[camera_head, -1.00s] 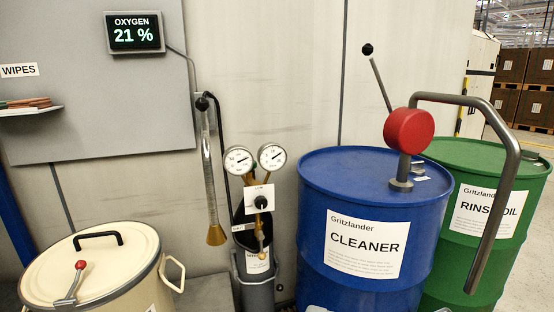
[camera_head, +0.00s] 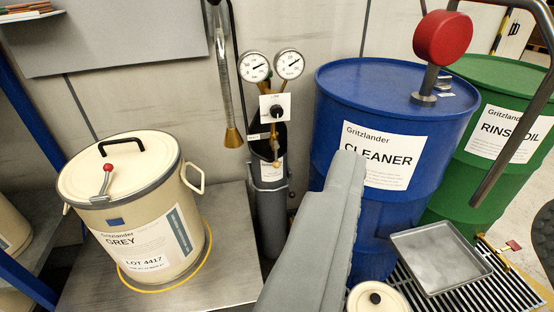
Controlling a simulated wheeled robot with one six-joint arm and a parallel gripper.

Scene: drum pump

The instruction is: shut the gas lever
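The gas bottle (camera_head: 271,212) stands upright in a grey holder against the wall, left of the blue drum. Two round gauges sit above it, the left gauge (camera_head: 254,67) and the right gauge (camera_head: 289,64). Below them a small white plate (camera_head: 266,101) carries a black knob or lever (camera_head: 277,112), seen nearly end-on, so I cannot tell its setting. Brass fittings (camera_head: 275,150) run down from the plate to the bottle. No gripper fingers can be made out. A long grey part, seemingly mine, rises from the bottom, right of the bottle.
A blue CLEANER drum (camera_head: 395,105) with a red pump head (camera_head: 443,38) and a green drum (camera_head: 505,80) stand right. A cream GREY pail (camera_head: 135,170) stands on a metal bench (camera_head: 85,290) left. A brass-ended tube (camera_head: 233,137) hangs left of the gauges. A tray (camera_head: 440,262) lies on grating.

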